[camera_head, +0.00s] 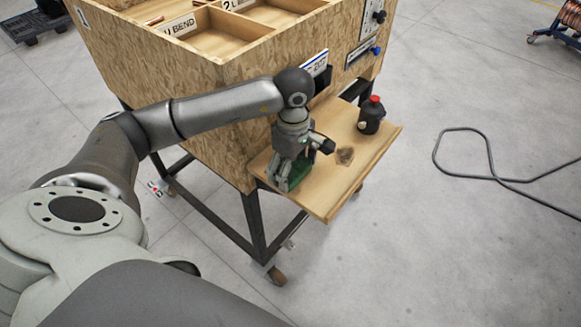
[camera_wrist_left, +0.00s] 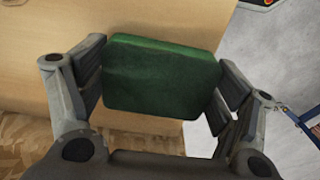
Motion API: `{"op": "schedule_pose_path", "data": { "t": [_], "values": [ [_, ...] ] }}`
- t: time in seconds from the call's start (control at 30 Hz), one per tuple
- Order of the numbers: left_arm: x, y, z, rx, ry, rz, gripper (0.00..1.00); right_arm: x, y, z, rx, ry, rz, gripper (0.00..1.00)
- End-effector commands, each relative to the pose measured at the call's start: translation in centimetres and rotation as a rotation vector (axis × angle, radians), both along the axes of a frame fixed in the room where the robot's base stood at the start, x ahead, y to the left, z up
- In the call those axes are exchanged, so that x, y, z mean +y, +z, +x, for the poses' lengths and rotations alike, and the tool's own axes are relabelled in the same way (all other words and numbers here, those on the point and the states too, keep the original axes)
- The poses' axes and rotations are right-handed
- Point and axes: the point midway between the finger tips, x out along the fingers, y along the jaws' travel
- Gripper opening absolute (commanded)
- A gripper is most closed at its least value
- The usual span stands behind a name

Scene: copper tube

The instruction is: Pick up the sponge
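The green sponge (camera_wrist_left: 160,77) is a thick block that fills the space between the finger pads of my left gripper (camera_wrist_left: 163,85) in the left wrist view. The pads meet its left and right sides, so the gripper looks shut on it. In the head view the left gripper (camera_head: 291,178) points down at the left end of the wooden shelf (camera_head: 331,195), with the sponge (camera_head: 298,172) low between its fingers. The fingers partly hide the sponge there. I cannot tell whether it touches the shelf. My right gripper is not in view.
A dark bottle with a red cap (camera_head: 371,115) stands on the shelf's right part, past a dark stain (camera_head: 345,155). A wooden bin cabinet (camera_head: 190,90) rises behind the shelf. A black cable (camera_head: 490,178) lies on the floor at right.

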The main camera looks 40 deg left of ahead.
Motion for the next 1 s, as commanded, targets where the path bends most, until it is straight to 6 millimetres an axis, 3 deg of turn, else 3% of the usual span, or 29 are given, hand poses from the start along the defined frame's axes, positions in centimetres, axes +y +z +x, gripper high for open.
{"op": "schedule_pose_path", "data": {
  "t": [0.47, 0.67, 0.97, 1.0],
  "values": [
    [0.0, 0.7, 0.0, 0.001, 0.0, 0.0, 0.74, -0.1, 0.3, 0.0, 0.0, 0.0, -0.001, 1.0],
    [0.0, 3.5, 0.0, -0.002, -0.001, 0.001, 0.74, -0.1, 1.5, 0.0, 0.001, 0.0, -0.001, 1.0],
    [-2.7, 10.1, -4.5, -0.002, -0.007, 0.0, 0.74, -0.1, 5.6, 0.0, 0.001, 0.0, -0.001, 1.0],
    [-3.3, 9.9, -5.5, 0.0, -0.008, 0.0, 0.74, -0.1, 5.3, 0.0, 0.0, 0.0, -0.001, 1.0]
  ]
}}
